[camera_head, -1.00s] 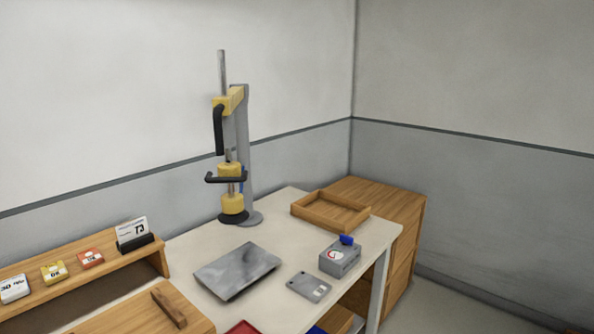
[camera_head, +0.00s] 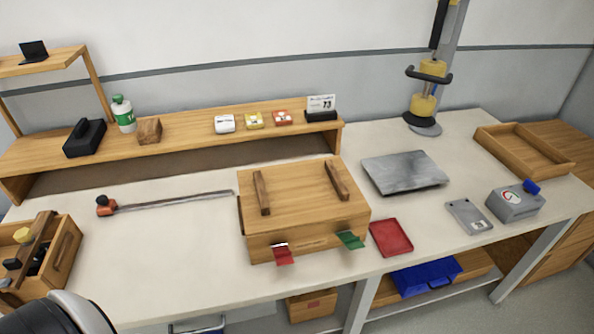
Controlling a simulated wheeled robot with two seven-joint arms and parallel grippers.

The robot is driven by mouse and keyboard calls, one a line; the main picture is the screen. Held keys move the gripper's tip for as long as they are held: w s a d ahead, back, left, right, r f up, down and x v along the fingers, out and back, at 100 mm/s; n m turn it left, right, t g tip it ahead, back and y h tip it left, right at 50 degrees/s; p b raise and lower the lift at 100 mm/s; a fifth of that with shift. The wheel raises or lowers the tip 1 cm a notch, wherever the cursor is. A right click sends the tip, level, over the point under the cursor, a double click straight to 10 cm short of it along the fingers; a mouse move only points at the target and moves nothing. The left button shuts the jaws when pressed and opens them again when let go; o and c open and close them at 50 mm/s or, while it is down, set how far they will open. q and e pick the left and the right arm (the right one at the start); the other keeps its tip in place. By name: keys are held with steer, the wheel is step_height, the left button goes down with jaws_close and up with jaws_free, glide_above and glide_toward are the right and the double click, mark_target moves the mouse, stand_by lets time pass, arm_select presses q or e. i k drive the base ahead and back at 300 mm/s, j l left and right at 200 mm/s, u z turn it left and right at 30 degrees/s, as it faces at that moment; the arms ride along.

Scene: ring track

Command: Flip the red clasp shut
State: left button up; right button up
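The red clasp (camera_head: 284,257) hangs on the front face of a closed wooden box (camera_head: 290,214) in the middle of the table. It tilts outward and down from the box front, with a pale metal part at its top. A green clasp (camera_head: 350,240) sits to its right on the same face and also sticks outward. The box lid carries two dark wooden bars. Neither of my grippers shows. A rounded grey and black part at the bottom left edge looks like my own arm or body.
A red tray (camera_head: 391,238) lies just right of the box. A grey plate (camera_head: 404,172) and a grey gauge box (camera_head: 515,203) stand further right. A wooden tool caddy (camera_head: 62,262) is at the left. Bare tabletop (camera_head: 165,255) lies between caddy and box.

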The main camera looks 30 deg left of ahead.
mark_target(283, 256)
steer(key=j+u, duration=0.1)
steer(key=u, duration=0.85)
